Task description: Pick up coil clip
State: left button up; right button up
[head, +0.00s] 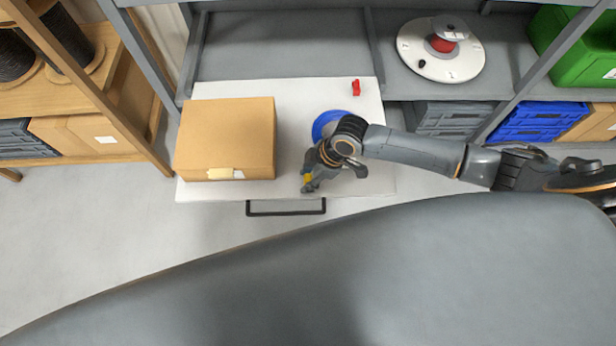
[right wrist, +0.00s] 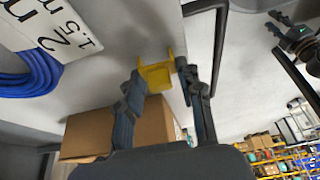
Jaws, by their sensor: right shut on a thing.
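A yellow clip (right wrist: 156,76), which I take to be the coil clip, sits between the fingertips of my right gripper (right wrist: 162,78) in the right wrist view. The gripper is shut on it. In the head view my right gripper (head: 309,184) is over the front part of the white drawer (head: 300,92), and only a little of the yellow clip (head: 307,179) shows. I cannot tell whether the clip touches the surface. A small red clip-like piece (head: 356,88) lies at the back right of the drawer.
A cardboard box (head: 225,140) stands on the drawer's left side. A blue coil (head: 322,125) lies partly hidden under my right wrist. A black handle (head: 286,212) juts from the drawer front. A white reel (head: 415,50) is on the shelf at right. Blue (head: 537,118) and green (head: 580,45) crates stand farther right.

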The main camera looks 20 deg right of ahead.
aim_at(308, 177)
jog(key=shift+r, duration=0.1)
jog(key=shift+r, duration=0.25)
notch_tip(308, 177, up, 2)
jog(key=shift+w+r, duration=0.1)
jog(key=shift+r, duration=0.15)
jog(key=s+d+r, duration=0.8)
jog(key=s+r, duration=0.2)
jog(key=s, duration=0.1)
jog(key=shift+d, duration=0.3)
jog(key=shift+s, duration=0.1)
